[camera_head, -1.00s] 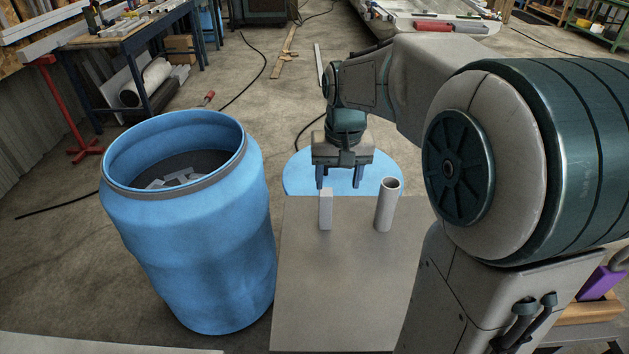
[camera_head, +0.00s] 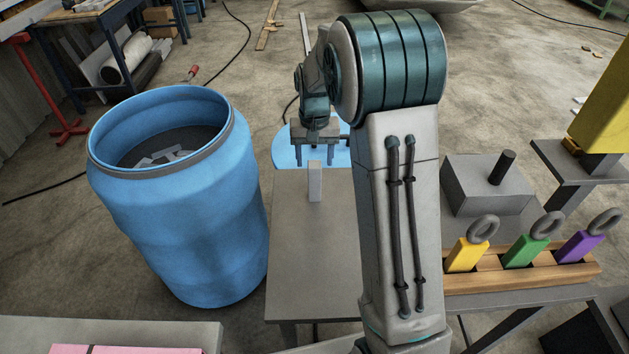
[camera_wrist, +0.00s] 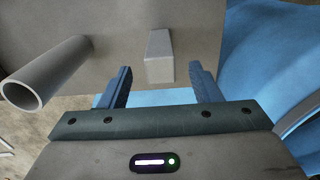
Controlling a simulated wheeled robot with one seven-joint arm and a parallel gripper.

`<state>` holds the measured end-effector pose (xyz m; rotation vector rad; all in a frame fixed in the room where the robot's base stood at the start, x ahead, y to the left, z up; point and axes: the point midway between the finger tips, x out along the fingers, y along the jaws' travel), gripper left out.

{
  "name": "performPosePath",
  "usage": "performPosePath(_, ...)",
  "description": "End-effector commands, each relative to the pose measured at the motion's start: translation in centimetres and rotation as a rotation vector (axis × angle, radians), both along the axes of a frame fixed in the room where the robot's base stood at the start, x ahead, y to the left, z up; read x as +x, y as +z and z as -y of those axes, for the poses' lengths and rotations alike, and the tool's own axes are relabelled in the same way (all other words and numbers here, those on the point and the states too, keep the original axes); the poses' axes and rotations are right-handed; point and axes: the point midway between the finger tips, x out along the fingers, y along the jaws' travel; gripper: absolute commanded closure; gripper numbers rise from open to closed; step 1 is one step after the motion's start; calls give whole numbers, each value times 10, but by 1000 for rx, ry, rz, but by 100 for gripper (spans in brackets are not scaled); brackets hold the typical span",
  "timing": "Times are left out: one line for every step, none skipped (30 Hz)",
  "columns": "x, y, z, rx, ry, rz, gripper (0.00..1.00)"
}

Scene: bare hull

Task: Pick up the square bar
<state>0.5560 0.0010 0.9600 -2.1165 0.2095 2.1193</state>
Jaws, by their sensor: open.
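The square bar (camera_head: 315,181) is a pale grey upright block on the grey table, near its far edge. It also shows in the wrist view (camera_wrist: 160,56), ahead of and between the two blue fingers. My gripper (camera_head: 317,162) is open and empty, just beyond the bar on the table's far side. In the wrist view (camera_wrist: 160,86) the fingers are spread, with the bar apart from them. A round grey tube (camera_wrist: 45,72) stands on the table to the left in the wrist view; my arm hides it in the head view.
The grey table (camera_head: 312,250) is otherwise mostly bare. A blue barrel (camera_head: 185,220) with pale pieces inside stands close to its left. A blue round surface (camera_head: 284,150) lies beyond the table. At right are a grey box (camera_head: 486,183) and a wooden rack (camera_head: 530,275) with coloured tags.

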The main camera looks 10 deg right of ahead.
Motion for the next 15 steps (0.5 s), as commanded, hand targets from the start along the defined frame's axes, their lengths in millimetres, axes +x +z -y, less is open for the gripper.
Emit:
performPosePath(0,-3,0,0,0,0,43)
performPosePath(0,-4,0,0,0,0,43)
performPosePath(0,-7,0,0,0,0,43)
performPosePath(0,-9,0,0,0,-1,43)
performPosePath(0,-12,0,1,0,-3,43)
performPosePath(1,-17,0,1,0,-3,43)
performPosePath(2,-22,0,0,0,-3,43)
performPosePath(3,-26,1,0,0,-4,43)
performPosePath(4,-32,1,0,0,-3,43)
performPosePath(4,-36,1,0,0,-4,43)
performPosePath(4,-42,1,0,0,-3,43)
performPosePath(4,-47,1,0,1,-4,43)
performPosePath(4,-50,1,1,1,-3,43)
performPosePath(4,-52,1,0,1,-1,43)
performPosePath(4,-55,1,0,1,-1,43)
